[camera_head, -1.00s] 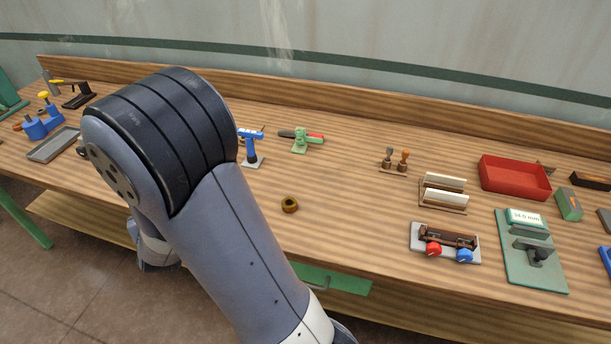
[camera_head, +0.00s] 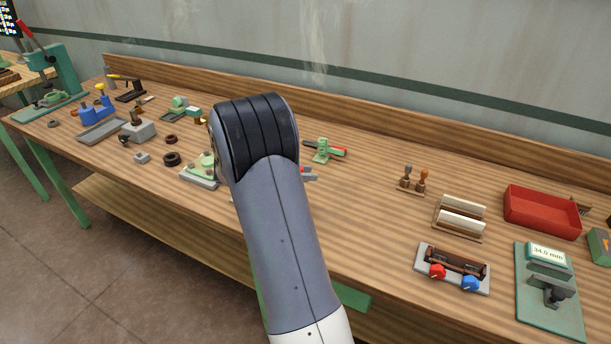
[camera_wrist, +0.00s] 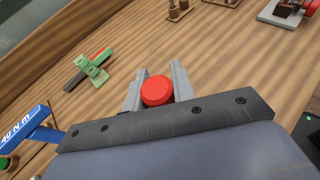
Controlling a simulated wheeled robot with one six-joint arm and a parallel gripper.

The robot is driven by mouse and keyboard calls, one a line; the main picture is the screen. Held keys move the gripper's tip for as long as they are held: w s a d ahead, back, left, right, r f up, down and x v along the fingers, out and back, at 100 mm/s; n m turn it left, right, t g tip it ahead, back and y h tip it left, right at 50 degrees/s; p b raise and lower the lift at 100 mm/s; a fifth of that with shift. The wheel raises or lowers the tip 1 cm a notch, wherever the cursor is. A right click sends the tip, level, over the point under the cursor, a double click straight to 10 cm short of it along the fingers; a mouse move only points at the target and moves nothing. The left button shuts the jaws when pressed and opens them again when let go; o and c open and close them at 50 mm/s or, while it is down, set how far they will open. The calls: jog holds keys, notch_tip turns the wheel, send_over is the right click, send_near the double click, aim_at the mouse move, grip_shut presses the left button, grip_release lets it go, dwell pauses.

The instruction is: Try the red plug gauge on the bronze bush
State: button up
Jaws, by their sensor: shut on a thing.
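In the wrist view my gripper (camera_wrist: 159,72) is shut on the red plug gauge (camera_wrist: 157,91), whose round red end shows between the two grey fingers. The gauge's lower part is hidden. Bare wood shows ahead of the fingertips, and I cannot tell how high they are above it. The bronze bush is visible in neither view now.
A green stand (camera_head: 322,150) and a blue tool reading N m (camera_wrist: 25,125) are near my arm. To the right are a holder (camera_head: 452,268) with red and blue knobs, a red tray (camera_head: 541,212) and a green gauge stand (camera_head: 549,290). Bare bench lies between (camera_head: 370,215).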

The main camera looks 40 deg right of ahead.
jog(key=shift+s, duration=0.1)
dwell(0.4)
jog(key=shift+f+b, duration=1.55)
jog(key=shift+f, duration=1.45)
jog(key=shift+f, duration=0.8)
dwell(1.1)
jog(key=shift+r+p, duration=1.3)
jog(key=shift+r, duration=0.45)
